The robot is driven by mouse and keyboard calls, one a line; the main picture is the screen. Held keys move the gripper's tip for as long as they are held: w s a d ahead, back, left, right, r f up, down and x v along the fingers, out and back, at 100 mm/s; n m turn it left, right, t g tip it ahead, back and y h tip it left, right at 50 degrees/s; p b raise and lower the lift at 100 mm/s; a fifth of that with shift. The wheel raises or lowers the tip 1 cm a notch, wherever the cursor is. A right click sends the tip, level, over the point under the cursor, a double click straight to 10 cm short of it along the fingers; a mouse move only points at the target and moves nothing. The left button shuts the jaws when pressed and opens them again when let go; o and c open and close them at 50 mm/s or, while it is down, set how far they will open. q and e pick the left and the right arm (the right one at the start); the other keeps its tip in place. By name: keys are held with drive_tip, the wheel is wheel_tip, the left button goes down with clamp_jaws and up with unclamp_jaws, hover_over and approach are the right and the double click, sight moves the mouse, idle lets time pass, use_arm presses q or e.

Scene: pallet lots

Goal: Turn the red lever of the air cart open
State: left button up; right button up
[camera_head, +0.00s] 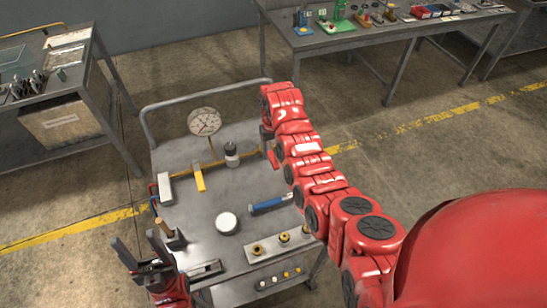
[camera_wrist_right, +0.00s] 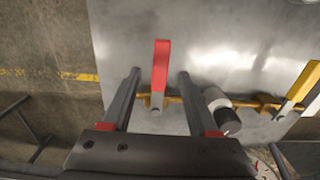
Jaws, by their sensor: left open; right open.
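The red lever (camera_wrist_right: 161,66) is in the right wrist view, with its pivot end on a brass pipe (camera_wrist_right: 180,99) that it crosses at about a right angle. My right gripper (camera_wrist_right: 158,74) is open, with one finger on each side of the lever and a gap on both sides. Whether it touches the lever I cannot tell. The air cart (camera_head: 190,218) is a grey metal trolley below my arms. My left gripper (camera_head: 140,258) is open and empty at the cart's near left corner.
On the cart are a gauge (camera_head: 204,122), a yellow lever (camera_head: 198,177), a black-and-white cylinder (camera_head: 231,154), a blue-handled tool (camera_head: 270,205), a white round piece (camera_head: 227,223) and a plate with brass fittings (camera_head: 280,244). Benches stand behind and at the left.

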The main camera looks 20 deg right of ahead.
sight(273, 159)
drive_tip(key=shift+f, duration=1.65)
clamp_jaws()
